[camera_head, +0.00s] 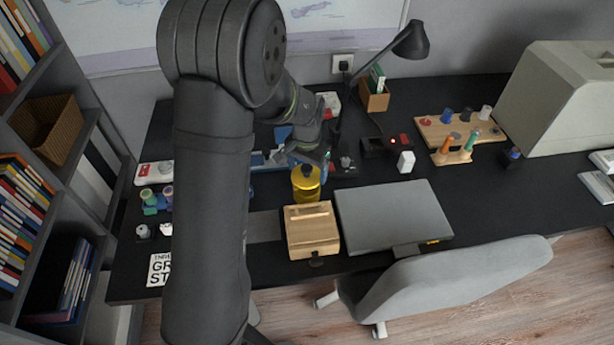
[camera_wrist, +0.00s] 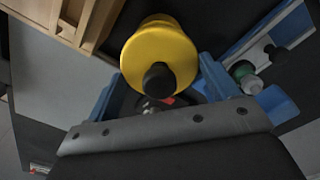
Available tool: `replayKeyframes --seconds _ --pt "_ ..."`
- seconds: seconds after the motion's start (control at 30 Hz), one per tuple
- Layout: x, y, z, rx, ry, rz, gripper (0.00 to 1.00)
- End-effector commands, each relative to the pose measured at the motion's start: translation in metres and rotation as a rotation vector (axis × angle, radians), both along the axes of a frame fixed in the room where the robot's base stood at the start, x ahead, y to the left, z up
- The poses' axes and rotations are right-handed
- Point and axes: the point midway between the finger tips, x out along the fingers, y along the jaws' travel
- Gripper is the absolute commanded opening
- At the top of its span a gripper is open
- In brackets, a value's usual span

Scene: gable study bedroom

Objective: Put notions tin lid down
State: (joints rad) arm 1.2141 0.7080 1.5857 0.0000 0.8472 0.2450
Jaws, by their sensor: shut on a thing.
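The notions tin lid appears in the wrist view as a round yellow piece (camera_wrist: 165,48) with a black knob (camera_wrist: 158,80). It sits between the blue fingers of my gripper (camera_wrist: 165,88), which is shut on it. In the head view my gripper (camera_head: 312,158) points down at a yellow round tin shape (camera_head: 306,187) on the dark desk, behind the wooden box. The arm and fingers partly cover its top. I cannot tell whether the lid touches a tin below or is held clear of it.
A wooden box (camera_head: 312,232) and a closed grey laptop (camera_head: 392,216) lie in front. A small white block (camera_head: 406,162) and a wooden peg board (camera_head: 460,132) stand to the right. A black lamp (camera_head: 410,42) rises behind.

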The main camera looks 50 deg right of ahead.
Motion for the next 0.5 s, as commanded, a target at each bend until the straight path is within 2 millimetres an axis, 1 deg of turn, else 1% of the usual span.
replayKeyframes --seconds 0.03,0.3,0.4,0.5 --pt "-0.013 0.001 0.007 -0.002 0.000 -0.005 0.58" --pt "-0.073 0.011 0.043 -0.002 0.000 -0.006 0.58" --pt "-0.090 0.013 0.054 -0.002 0.000 -0.004 0.58" --pt "-0.103 0.015 0.061 0.000 0.000 -0.004 0.58"
